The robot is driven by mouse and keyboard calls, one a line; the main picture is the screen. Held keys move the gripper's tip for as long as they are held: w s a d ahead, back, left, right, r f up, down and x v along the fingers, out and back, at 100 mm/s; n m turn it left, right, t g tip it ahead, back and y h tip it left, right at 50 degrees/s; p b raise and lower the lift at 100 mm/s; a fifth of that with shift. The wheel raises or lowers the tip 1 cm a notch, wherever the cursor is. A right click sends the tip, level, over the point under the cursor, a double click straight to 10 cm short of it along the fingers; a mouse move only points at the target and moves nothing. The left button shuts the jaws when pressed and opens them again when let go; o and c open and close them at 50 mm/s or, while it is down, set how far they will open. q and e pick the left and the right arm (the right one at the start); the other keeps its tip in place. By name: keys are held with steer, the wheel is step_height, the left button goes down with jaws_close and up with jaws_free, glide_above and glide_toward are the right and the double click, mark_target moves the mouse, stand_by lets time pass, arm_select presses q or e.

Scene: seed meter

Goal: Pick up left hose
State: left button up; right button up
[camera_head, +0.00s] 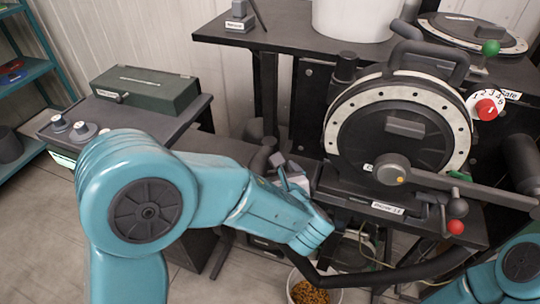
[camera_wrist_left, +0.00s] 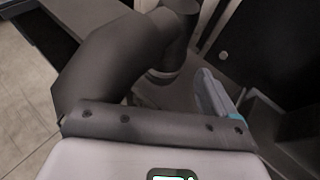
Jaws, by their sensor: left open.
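A dark, bent hose (camera_head: 262,156) shows just behind my left gripper in the head view, left of the round seed meter (camera_head: 375,130). In the left wrist view a thick dark grey hose (camera_wrist_left: 105,62) bends across the upper left, close to the camera. My left gripper (camera_head: 288,172) is open, at the hose's right side in the head view. One pale finger (camera_wrist_left: 213,95) shows right of the hose in the wrist view; the other is hidden. I cannot tell whether the gripper touches the hose. My right gripper is out of view.
A second black hose (camera_head: 385,277) curves below the meter, beside a white bucket of grain (camera_head: 310,288). A side table (camera_head: 185,125) with a green box (camera_head: 147,90) stands at left. The meter's lever (camera_head: 465,186) and red knob (camera_head: 455,227) stick out at right.

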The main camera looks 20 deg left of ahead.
arm_select(q)
steer(key=x, duration=0.6)
steer(key=shift+w+d+r, duration=0.1)
steer(key=shift+w+d, duration=0.05)
steer(key=shift+d, duration=0.1)
steer(key=c, duration=1.2)
